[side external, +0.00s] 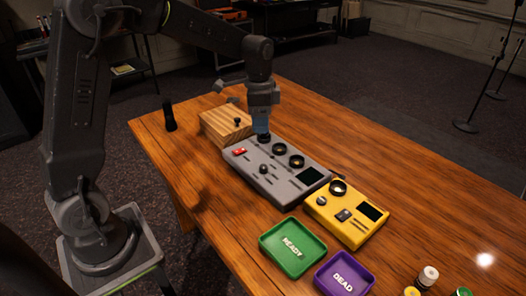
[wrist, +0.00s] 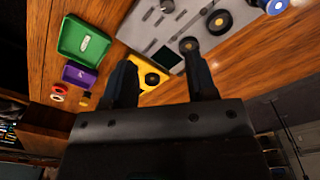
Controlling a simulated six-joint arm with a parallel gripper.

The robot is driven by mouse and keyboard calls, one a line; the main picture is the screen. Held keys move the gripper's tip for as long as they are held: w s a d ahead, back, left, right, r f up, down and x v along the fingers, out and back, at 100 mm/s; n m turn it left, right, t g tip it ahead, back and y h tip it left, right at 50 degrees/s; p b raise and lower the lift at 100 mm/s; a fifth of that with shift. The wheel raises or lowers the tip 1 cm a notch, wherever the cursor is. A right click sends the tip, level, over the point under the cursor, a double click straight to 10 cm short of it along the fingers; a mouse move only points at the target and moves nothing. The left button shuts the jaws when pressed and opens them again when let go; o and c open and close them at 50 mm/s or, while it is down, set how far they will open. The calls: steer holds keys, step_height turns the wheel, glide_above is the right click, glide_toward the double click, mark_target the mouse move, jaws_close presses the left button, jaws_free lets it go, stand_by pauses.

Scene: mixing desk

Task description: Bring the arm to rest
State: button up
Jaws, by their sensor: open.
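My gripper (side external: 263,128) points down over the far end of the grey mixing desk unit (side external: 284,184) in the side view. In the wrist view its two dark fingers (wrist: 160,68) stand apart with nothing held between them. The grey unit (wrist: 150,45) lies beyond the fingers there. In the side view I cannot tell whether the fingertips touch the unit. The arm is bent, with its forearm reaching out over the table.
A yellow box (side external: 348,219), a green READY tray (side external: 270,258) and a purple DEAD tray (side external: 322,284) lie nearer the camera. A wooden block (side external: 222,125) stands beside the unit. A blue round piece (wrist: 275,6) shows in the wrist view.

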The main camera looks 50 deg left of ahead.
steer(key=s+d+r+n+t, duration=0.1)
steer(key=s+d+r+n, duration=0.1)
steer(key=s, duration=0.5)
steer(key=s+d+r+n+t, duration=0.2)
steer(key=s+r+n, duration=0.1)
steer(key=s, duration=0.5)
steer(key=s+d+r+n+t, duration=0.2)
steer(key=s+d, duration=0.1)
steer(key=s, duration=0.4)
steer(key=shift+s+r+n, duration=0.3)
steer(key=shift+s+r, duration=0.05)
